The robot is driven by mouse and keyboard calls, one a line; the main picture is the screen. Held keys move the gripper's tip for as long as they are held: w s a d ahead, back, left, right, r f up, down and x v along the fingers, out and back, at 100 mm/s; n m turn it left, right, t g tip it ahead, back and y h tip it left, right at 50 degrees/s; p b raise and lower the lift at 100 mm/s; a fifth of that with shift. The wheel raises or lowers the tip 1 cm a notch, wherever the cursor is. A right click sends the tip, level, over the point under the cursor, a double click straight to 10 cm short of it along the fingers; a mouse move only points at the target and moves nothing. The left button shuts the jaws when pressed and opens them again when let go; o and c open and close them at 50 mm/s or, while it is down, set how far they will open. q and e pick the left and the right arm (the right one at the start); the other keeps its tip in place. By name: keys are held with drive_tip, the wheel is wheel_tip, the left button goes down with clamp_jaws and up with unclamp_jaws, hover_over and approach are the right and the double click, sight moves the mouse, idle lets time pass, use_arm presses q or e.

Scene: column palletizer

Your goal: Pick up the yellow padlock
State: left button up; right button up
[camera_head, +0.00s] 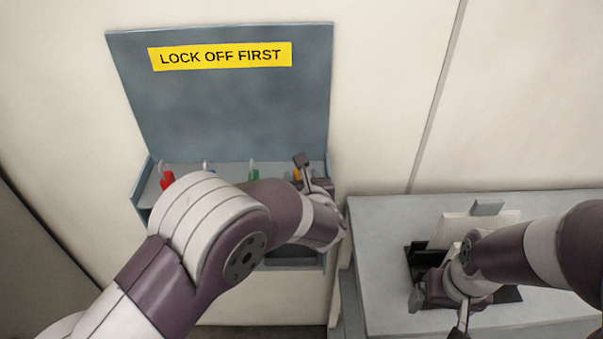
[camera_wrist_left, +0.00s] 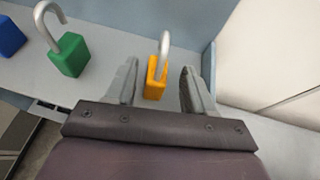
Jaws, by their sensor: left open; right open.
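The yellow padlock (camera_wrist_left: 155,80) stands on the shelf with its grey shackle up, in the left wrist view. In the head view only a bit of its orange-yellow body (camera_head: 297,174) shows beside my left gripper (camera_head: 304,168), which hides the rest. In the left wrist view my left gripper (camera_wrist_left: 160,67) is open, with one finger on each side of the padlock and a gap to the right finger. My right gripper (camera_head: 440,311) is open and apart, low over the grey bench at the right.
A green padlock (camera_wrist_left: 68,55) and a blue padlock (camera_wrist_left: 8,36) stand left of the yellow one. A red padlock (camera_head: 167,180) is at the shelf's left end. The blue-grey board (camera_head: 230,110) rises behind, with a LOCK OFF FIRST label (camera_head: 220,57). A grey bench (camera_head: 375,225) is at right.

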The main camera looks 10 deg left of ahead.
use_arm(q)
drive_tip(key=shift+w+a+f, duration=0.15)
drive_tip(key=shift+w+a, duration=0.05)
drive_tip(key=shift+w, duration=0.35)
drive_tip(key=shift+w+a+f, duration=0.2)
drive_tip(key=shift+a, duration=0.15)
drive_tip(key=shift+s+d+r, duration=0.1)
drive_tip(key=shift+d, duration=0.05)
clamp_jaws()
drive_tip(key=shift+r, duration=0.1)
